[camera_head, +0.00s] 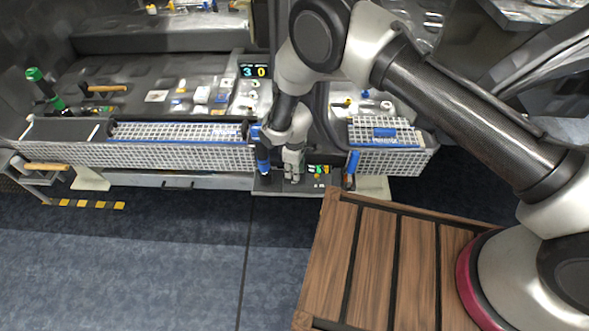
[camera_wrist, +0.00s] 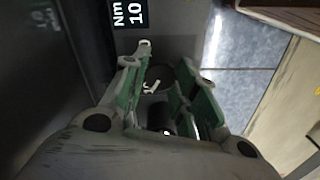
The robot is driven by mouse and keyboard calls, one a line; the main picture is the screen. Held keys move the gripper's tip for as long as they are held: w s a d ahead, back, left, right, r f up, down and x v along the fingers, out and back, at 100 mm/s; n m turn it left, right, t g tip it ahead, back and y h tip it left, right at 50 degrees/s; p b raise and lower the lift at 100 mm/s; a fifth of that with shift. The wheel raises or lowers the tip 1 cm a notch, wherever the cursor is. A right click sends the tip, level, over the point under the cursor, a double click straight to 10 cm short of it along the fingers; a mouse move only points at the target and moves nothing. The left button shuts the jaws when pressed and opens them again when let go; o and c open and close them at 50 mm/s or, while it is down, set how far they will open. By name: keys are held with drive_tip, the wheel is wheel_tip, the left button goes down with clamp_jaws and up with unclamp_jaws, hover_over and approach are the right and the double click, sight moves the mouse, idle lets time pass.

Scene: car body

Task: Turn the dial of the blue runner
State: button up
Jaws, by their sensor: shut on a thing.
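My gripper (camera_head: 293,166) points down at a dark tray in the middle of the head view. In the wrist view my gripper (camera_wrist: 165,88) has its green-lined fingers closed around a dark round dial (camera_wrist: 158,76) with a small white mark. In the head view a blue upright tool (camera_head: 262,152) stands just left of my gripper, and another blue one (camera_head: 351,168) stands to the right. I cannot tell which of them the dial belongs to. The fingers hide much of the dial.
A white mesh-sided rack (camera_head: 180,154) runs left of my gripper, with a shorter one (camera_head: 388,160) to the right. A display reading "3 0" (camera_head: 254,71) sits behind. A green tool (camera_head: 42,86) stands at far left. Blue floor (camera_head: 130,260) is clear in front.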

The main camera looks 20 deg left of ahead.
drive_tip(key=m, duration=0.5)
drive_tip(key=shift+m, duration=0.3)
drive_tip(key=m, duration=0.5)
drive_tip(key=shift+m, duration=0.3)
idle(0.3)
drive_tip(key=o, duration=1)
wheel_tip(320, 180, up, 8)
drive_tip(key=shift+f, duration=0.2)
